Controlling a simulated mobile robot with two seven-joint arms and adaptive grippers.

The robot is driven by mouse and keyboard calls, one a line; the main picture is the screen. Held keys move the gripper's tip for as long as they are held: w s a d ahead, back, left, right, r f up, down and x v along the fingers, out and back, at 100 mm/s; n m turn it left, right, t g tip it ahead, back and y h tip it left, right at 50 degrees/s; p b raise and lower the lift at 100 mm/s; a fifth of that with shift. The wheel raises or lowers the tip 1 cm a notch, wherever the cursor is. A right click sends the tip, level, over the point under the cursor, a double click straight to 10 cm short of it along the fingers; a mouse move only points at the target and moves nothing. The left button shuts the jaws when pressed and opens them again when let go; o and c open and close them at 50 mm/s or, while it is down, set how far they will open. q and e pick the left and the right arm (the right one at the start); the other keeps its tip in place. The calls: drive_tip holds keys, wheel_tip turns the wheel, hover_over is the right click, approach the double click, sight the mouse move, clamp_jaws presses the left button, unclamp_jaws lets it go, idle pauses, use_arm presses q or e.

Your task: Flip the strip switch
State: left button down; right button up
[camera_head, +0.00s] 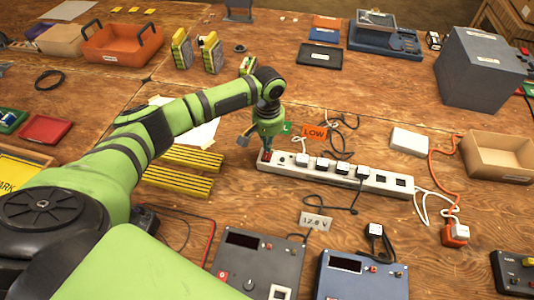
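A long white power strip (385,181) lies on the wooden table, running from the centre toward the lower right. Several white plugs (343,166) sit in its sockets, and sockets near its right end are empty. A small red switch (266,155) is at its left end. My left gripper (267,150) points down right over that switch end. Its fingers are small and partly hidden, so I cannot tell whether they are apart or touch the switch. The switch's position is too small to read. My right gripper is not in view.
An orange LOW tag (314,132) and loose dark cables lie behind the strip. Meter boxes (258,262) stand in front. Yellow slatted bars (178,181) lie left. An open cardboard box (500,158) and a white block (410,141) are right.

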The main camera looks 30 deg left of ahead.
use_arm(q)
drive_tip(key=shift+s+f, duration=0.1)
drive_tip(key=shift+f, duration=0.8)
idle(0.3)
drive_tip(key=shift+r+p, duration=0.7)
wheel_tip(320, 180, up, 6)
drive_tip(key=p, duration=0.7)
drive_tip(key=shift+f, duration=0.1)
drive_tip(key=shift+f, duration=0.1)
